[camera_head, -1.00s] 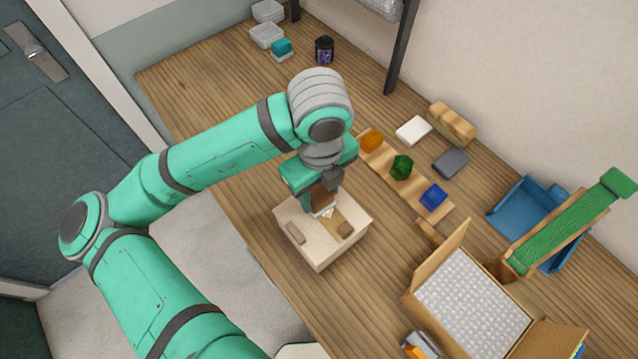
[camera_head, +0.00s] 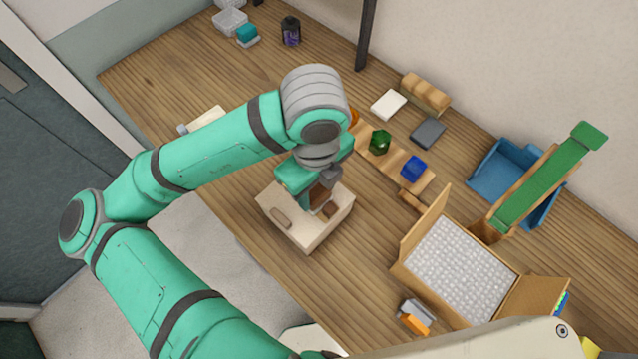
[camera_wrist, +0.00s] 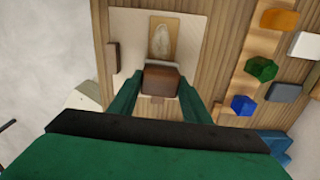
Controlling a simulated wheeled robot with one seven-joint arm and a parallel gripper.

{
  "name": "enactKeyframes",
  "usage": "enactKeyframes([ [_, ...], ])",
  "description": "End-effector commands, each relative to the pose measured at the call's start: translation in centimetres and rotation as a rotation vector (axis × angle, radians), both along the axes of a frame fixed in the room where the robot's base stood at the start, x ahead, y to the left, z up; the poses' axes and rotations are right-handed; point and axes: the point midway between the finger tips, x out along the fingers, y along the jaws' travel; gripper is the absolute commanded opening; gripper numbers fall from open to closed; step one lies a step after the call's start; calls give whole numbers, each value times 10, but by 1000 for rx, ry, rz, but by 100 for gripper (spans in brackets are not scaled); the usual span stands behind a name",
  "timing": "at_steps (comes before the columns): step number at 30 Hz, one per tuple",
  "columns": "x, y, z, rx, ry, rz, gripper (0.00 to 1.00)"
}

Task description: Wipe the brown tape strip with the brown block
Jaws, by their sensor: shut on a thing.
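A pale wooden box (camera_head: 305,236) stands on the table, with my gripper (camera_wrist: 160,92) over its top. The gripper is shut on a dark brown block (camera_wrist: 161,80), which also shows in the head view (camera_head: 319,193). In the wrist view a flat tan strip (camera_wrist: 174,40) with a whitish smear lies on the box top, just beyond the held block. A thin brown piece (camera_wrist: 113,57) lies at the left of the top; it also shows in the head view (camera_head: 281,217). A small brown piece (camera_wrist: 157,100) shows below the held block. I cannot tell whether the block touches the top.
Behind the box, a wooden board (camera_head: 396,166) holds a green piece (camera_head: 380,142) and a blue piece (camera_head: 413,167). An open carton (camera_head: 460,270) stands at the right, with a blue bin (camera_head: 505,172) behind it. Bare table lies left of the box.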

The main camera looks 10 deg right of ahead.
Motion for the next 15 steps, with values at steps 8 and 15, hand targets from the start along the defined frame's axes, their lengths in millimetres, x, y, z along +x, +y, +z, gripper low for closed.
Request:
enactKeyframes([
  [8,16,12,-2,0,0,4,26],
  [15,24,17,-2,1,-1,1,26],
])
